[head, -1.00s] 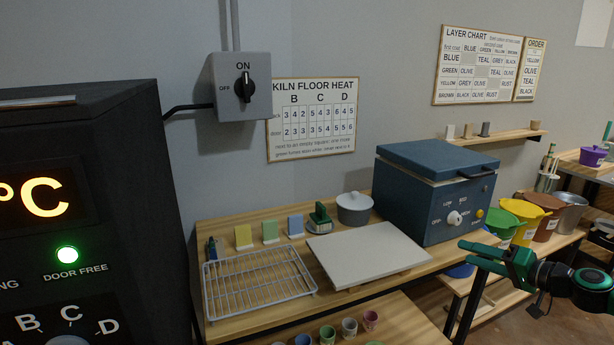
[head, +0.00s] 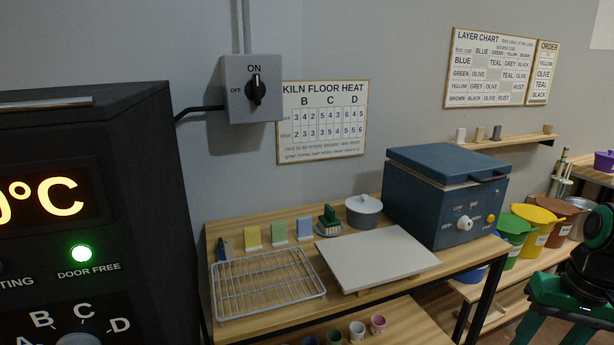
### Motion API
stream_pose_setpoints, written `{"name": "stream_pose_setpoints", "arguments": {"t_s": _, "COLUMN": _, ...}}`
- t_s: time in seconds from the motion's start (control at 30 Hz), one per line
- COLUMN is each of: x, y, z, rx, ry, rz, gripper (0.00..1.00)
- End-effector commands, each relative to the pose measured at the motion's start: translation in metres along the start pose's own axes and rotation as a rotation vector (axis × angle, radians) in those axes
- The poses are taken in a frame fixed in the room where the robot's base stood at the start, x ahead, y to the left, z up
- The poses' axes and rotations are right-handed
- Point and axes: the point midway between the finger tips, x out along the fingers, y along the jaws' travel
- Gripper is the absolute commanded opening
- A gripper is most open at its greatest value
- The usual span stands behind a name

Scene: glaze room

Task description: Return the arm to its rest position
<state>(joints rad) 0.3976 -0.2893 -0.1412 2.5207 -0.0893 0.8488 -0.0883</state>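My arm, green and black, shows at the lower right edge of the head view. Its green part (head: 562,300) is in front of the lower shelf and the floor. It is cut off by the frame's right and bottom edges. Nothing is seen held.
A dark kiln (head: 140,240) with a lit green lamp fills the left. The bench holds a wire rack (head: 268,283), a pale board (head: 375,258), a lidded pot (head: 363,211) and a blue test kiln (head: 440,208). Coloured buckets (head: 541,216) stand beside my arm.

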Motion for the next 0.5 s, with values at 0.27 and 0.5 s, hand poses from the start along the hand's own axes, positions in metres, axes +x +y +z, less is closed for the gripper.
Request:
{"name": "stream_pose_setpoints", "arguments": {"t_s": 0.27, "x": -0.030, "y": 0.022, "z": 0.064, "rx": 0.144, "ry": -0.048, "rz": 0.074, "gripper": 0.47}}
{"name": "stream_pose_setpoints", "arguments": {"t_s": 0.5, "x": -0.034, "y": 0.025, "z": 0.078, "rx": 0.180, "ry": -0.061, "rz": 0.083, "gripper": 0.47}}
